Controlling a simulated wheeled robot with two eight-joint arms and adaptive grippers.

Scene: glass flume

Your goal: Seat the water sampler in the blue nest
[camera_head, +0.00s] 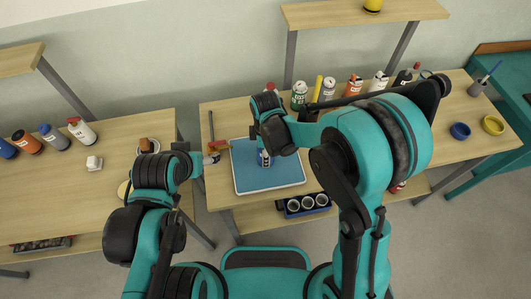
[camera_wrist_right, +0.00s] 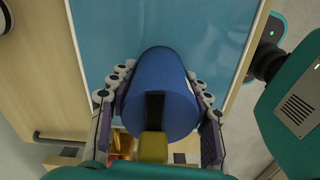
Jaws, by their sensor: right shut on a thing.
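My right gripper (camera_wrist_right: 160,105) is shut on a blue cylinder (camera_wrist_right: 160,75), apparently the water sampler. One finger lies on each side of it. In the head view a blue-and-white part (camera_head: 264,159) shows under the right gripper (camera_head: 264,150), over the blue mat (camera_head: 283,179). I cannot tell whether it touches the mat. A yellow block with a black strip (camera_wrist_right: 153,146) lies in front of the cylinder in the wrist view. I cannot make out a separate blue nest. My left gripper (camera_head: 197,160) is near the mat's left edge; its fingers are too small to judge.
A small orange-and-white item (camera_head: 213,153) is by the left gripper. Several bottles and cans (camera_head: 328,89) line the back of the table. A dark holder with round cups (camera_head: 305,204) sits low at the front.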

